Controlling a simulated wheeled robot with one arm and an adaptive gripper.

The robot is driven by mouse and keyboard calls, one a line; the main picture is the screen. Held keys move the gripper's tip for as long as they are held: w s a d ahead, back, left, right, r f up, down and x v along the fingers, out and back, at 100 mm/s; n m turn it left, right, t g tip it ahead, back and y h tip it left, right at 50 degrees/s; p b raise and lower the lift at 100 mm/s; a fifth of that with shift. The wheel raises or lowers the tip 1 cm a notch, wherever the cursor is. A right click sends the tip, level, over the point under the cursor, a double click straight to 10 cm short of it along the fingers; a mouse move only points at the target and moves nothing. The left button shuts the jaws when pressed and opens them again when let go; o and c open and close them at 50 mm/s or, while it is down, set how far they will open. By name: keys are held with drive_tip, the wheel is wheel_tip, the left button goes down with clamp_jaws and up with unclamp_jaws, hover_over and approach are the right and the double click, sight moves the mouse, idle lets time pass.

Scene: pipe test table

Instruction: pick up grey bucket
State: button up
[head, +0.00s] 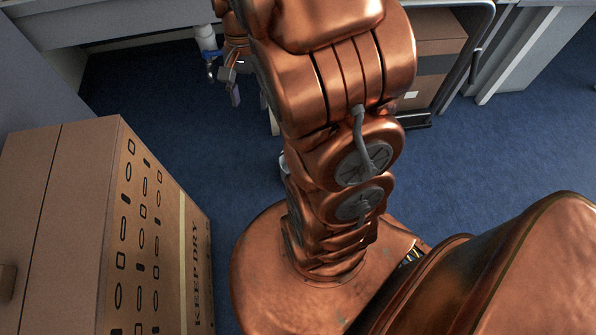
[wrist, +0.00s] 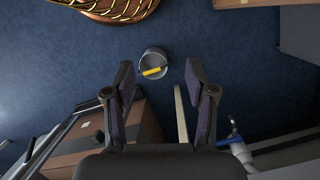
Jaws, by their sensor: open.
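The grey bucket (wrist: 147,55) stands on the blue floor, seen from above in the wrist view, with a yellow bar (wrist: 153,72) across its opening. I cannot tell whether the bar is its handle or something in it. My gripper (wrist: 159,69) is open and empty, its fingers pointing toward the bucket but apart from it. In the head view my arm hides most of the bucket; a small grey edge (head: 284,164) beside the arm seems to be part of it. My gripper (head: 233,84) shows small at the top of the head view.
A large cardboard box (head: 75,235) stands at left in the head view. Another box (head: 438,50) sits in a metal-framed rack at upper right. A white pipe with a blue fitting (wrist: 236,138) is close beside my gripper. Blue floor around the bucket is mostly clear.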

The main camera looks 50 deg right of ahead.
drive_tip(key=w+d+f+m+t+y+b, duration=0.1)
drive_tip(key=d+f+m+b, duration=0.4)
drive_tip(key=f, duration=1.1)
drive_tip(key=w+d+f+m+t+y+b, duration=0.1)
drive_tip(key=w+d+f+m+b, duration=0.2)
drive_tip(key=d+f+b, duration=0.6)
drive_tip(key=w+d+f+m+b, duration=0.2)
drive_tip(key=d+f+m+b, duration=0.4)
drive_tip(key=f, duration=1.9)
drive_tip(key=shift+d+f+m+t+y+b, duration=0.2)
drive_tip(key=shift+d+b, duration=0.1)
drive_tip(key=shift+d, duration=0.8)
drive_tip(key=shift+d+f+m+t+y+b, duration=0.1)
drive_tip(key=shift+d+m+t+y+b, duration=0.15)
drive_tip(key=shift+d, duration=0.8)
drive_tip(key=b+x, duration=0.1)
drive_tip(key=x, duration=0.3)
drive_tip(key=b+x, duration=0.1)
drive_tip(key=x, duration=0.1)
drive_tip(key=shift+s+d+f+b, duration=0.15)
drive_tip(key=shift+d+f+b, duration=0.1)
drive_tip(key=shift+f+b, duration=0.15)
drive_tip(key=shift+a+f, duration=0.25)
drive_tip(key=shift+f, duration=0.25)
drive_tip(key=shift+f, duration=0.25)
clamp_jaws()
